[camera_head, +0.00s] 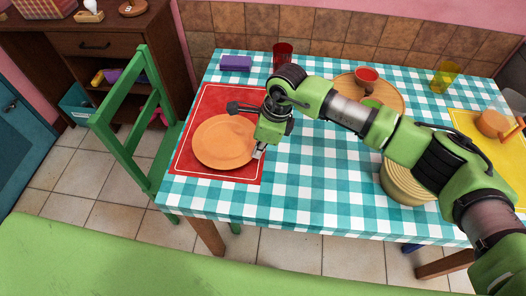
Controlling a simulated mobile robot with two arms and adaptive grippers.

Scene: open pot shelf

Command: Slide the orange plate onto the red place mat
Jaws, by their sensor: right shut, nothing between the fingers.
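The orange plate (222,143) lies on the red place mat (213,99) at the left end of the table, within the mat's pale border line as far as it shows. My right arm reaches in from the right. My right gripper (259,154) is shut and empty, fingers down, at the plate's right edge. I cannot tell whether it touches the plate. The gripper and wrist hide part of the mat's right side. My left gripper is not in view.
A teal checked tablecloth (314,178) covers the table. A green chair (126,134) stands at the left. The cloth's front middle is clear.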

